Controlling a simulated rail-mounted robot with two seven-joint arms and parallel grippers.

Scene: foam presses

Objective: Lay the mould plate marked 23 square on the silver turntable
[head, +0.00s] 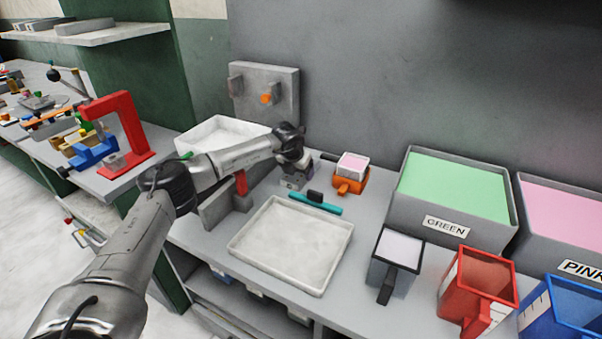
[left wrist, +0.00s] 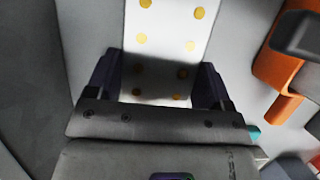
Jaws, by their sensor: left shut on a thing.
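My left gripper (head: 294,181) is over the bench near the back wall, left of the orange scale-like block. In the left wrist view its two fingers (left wrist: 155,85) are shut on a white plate with several gold dots (left wrist: 162,38). No number shows on this plate, so I cannot tell if it is the one marked 23. In the head view the gripper mostly hides it. A small grey round piece (head: 38,102) lies on the far left bench; I cannot tell whether it is the silver turntable. My right gripper is not in view.
An empty white tray (head: 290,245) lies in front of the gripper, with a teal bar (head: 315,203) behind it. The orange block (head: 350,181) carries a pink-filled box. A green-filled bin (head: 452,190) stands right. A red press frame (head: 130,130) stands on the left bench.

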